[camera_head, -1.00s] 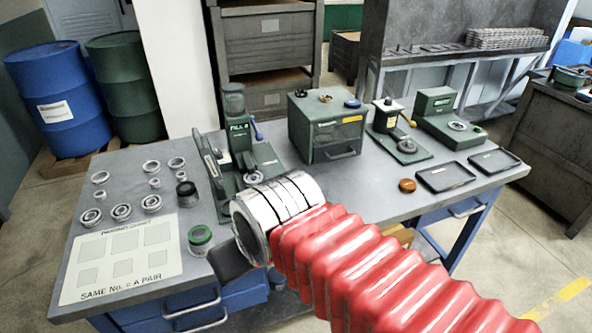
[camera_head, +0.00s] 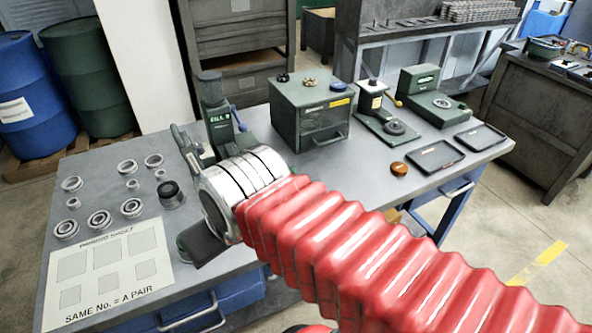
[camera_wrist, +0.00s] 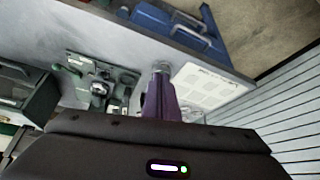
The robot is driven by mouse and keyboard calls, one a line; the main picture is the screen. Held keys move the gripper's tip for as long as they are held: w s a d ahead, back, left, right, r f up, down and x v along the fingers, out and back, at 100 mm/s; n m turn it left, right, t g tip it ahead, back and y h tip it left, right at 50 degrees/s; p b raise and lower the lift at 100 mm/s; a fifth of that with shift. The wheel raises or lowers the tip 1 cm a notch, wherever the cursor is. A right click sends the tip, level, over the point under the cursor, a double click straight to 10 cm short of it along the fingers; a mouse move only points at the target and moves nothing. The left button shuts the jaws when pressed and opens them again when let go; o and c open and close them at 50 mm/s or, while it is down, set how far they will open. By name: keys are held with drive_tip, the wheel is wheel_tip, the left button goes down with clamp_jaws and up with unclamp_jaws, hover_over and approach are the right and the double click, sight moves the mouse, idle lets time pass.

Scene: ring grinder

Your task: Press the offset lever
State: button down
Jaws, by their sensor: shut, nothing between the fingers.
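A green station (camera_head: 217,118) with a tall column stands on the bench at left centre, with a blue-handled lever (camera_head: 239,119) at its right. I cannot read which lever is the offset one. My gripper (camera_wrist: 160,100) shows in the wrist view as purple fingers, shut and empty, above the bench. A green station also shows there to the left of the fingers (camera_wrist: 100,88), apart from them in the picture. In the head view my arm covers the station's lower part.
Several metal rings (camera_head: 100,219) and a printed sheet (camera_head: 110,268) lie on the bench's left. A green drawer box (camera_head: 310,118) stands behind my arm. An amber disc (camera_head: 399,169) and two dark trays (camera_head: 436,156) lie at right.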

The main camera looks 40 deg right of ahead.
drive_tip(key=w+d+f+n, duration=0.2)
drive_tip(key=w+d+n, duration=0.4)
drive_tip(key=d, duration=0.7)
drive_tip(key=w+d+f+n+t, duration=0.1)
drive_tip(key=d+f+n, duration=0.1)
drive_tip(key=d, duration=1.4)
drive_tip(key=shift+d+f, duration=0.15)
drive_tip(key=shift+d, duration=0.2)
drive_tip(key=shift+w, duration=0.1)
drive_tip(key=x, duration=1)
drive_tip(key=shift+d, duration=0.1)
drive_tip(key=shift+w+d+f, duration=0.2)
drive_tip(key=shift+w+d, duration=0.7)
drive_tip(key=shift+w, duration=0.1)
drive_tip(key=shift+w+d+f, duration=0.15)
drive_tip(key=shift+w+d, duration=0.3)
drive_tip(key=shift+w, duration=0.05)
drive_tip(key=shift+d, duration=0.1)
